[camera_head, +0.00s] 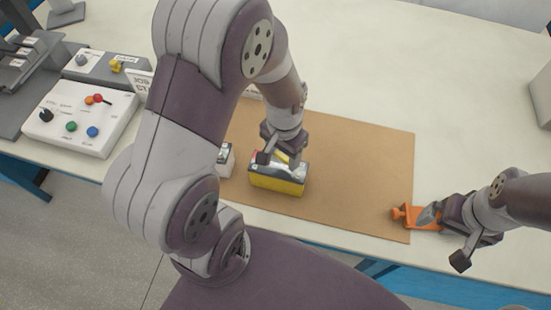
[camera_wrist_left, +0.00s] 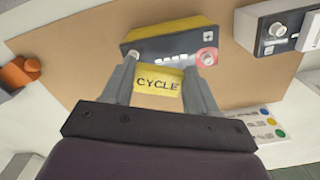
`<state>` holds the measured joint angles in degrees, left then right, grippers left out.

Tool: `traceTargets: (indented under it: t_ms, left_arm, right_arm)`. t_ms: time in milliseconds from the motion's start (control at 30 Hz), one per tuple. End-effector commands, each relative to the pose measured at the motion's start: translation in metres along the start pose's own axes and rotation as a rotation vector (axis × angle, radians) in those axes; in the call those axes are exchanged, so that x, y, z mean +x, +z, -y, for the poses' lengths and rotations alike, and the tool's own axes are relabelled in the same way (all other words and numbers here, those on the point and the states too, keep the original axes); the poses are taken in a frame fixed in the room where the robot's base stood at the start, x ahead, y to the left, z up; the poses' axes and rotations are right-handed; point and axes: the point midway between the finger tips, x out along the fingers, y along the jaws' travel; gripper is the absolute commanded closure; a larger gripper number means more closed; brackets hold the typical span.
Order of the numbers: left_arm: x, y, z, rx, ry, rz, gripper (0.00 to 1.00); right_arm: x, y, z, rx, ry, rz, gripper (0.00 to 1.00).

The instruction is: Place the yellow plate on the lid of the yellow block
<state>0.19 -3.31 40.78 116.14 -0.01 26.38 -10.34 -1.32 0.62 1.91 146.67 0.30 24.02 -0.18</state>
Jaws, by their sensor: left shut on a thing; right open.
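The yellow block (camera_head: 277,184) stands on the brown mat, with a dark lid; it also shows in the left wrist view (camera_wrist_left: 130,37), where its lid carries a round grey terminal and a red-ringed one. My left gripper (camera_head: 281,160) is shut on the yellow plate (camera_wrist_left: 158,83), which reads "CYCLE". The plate is between the fingertips beside the lid's near edge in the wrist view; I cannot tell whether it touches the lid. In the head view the gripper hides much of the plate and lid. My right gripper (camera_head: 443,238) is open, near the mat's right edge.
An orange object (camera_head: 404,213) lies at the mat's right corner, by my right gripper. A pale block (camera_head: 226,160) stands left of the yellow block, partly hidden by my left arm. A control box (camera_head: 82,120) with coloured knobs is at left. The brown mat (camera_head: 365,165) is clear right of the block.

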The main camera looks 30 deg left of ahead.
Motion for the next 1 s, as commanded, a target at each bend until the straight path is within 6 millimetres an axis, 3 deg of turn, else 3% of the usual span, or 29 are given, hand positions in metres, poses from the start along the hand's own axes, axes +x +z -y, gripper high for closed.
traceTargets:
  t_ms: [133,400,767,800,1000]
  left_arm:
    - [0.011,0.004,0.018,-0.002,0.0,0.001,0.7]
    - [0.051,0.004,0.02,0.001,0.0,0.0,0.7]
    - [0.057,0.004,0.02,0.001,0.0,-0.001,0.7]
    - [0.056,0.004,0.02,0.001,0.0,-0.001,0.32]
    - [0.056,0.004,0.02,0.001,0.0,-0.001,0.31]
  right_arm:
    - [-0.002,0.0,0.0,0.0,0.0,0.0,0.0]
    - [-0.004,0.0,0.0,0.0,0.0,0.0,0.0]
    - [-0.001,0.0,0.0,0.0,0.0,0.0,0.0]
    - [-0.002,0.0,0.0,0.0,0.0,0.0,0.0]
    - [-0.002,0.0,0.0,0.0,0.0,0.0,0.0]
